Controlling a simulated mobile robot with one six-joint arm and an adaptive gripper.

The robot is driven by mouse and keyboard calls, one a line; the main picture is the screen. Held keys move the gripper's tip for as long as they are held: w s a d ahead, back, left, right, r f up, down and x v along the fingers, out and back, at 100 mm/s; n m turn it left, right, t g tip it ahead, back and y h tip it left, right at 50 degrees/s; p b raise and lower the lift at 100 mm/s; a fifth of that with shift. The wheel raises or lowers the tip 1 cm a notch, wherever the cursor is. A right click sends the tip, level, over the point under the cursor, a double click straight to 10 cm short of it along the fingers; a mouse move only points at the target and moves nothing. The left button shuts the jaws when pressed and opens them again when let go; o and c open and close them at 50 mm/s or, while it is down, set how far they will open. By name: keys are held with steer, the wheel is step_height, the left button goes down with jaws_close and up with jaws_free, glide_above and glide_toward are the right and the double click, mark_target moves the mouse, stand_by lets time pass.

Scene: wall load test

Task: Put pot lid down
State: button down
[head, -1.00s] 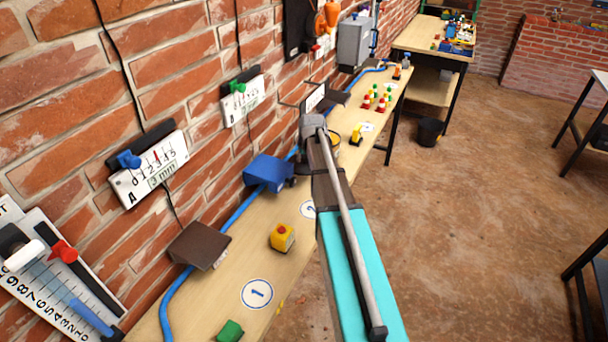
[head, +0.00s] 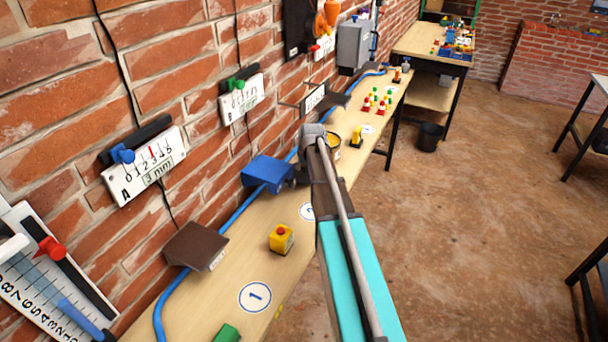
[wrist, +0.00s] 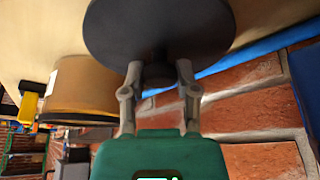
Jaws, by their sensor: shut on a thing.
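The dark round pot lid (wrist: 160,35) fills the top middle of the wrist view. My gripper (wrist: 158,78) is shut on the lid's dark knob, with one finger on each side. The pot (wrist: 88,90), a tan cylinder, stands on the bench beside the lid at the left of the wrist view. My arm hides the lid and fingers there. I cannot tell whether the lid touches the bench.
The wooden bench (head: 238,262) runs along the brick wall. A blue hose (head: 212,229), a blue box (head: 269,172), a brown sloped block (head: 196,245) and a yellow button box (head: 281,239) are on it. A yellow object (head: 357,136) and several small cones (head: 376,100) stand farther back.

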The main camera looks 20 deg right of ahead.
steer(key=shift+f+b, duration=0.65)
steer(key=shift+f, duration=0.35)
steer(key=shift+f, duration=0.1)
steer(key=shift+c, duration=1.8)
jaws_free()
steer(key=p+v, duration=1.1)
steer(key=v, duration=0.1)
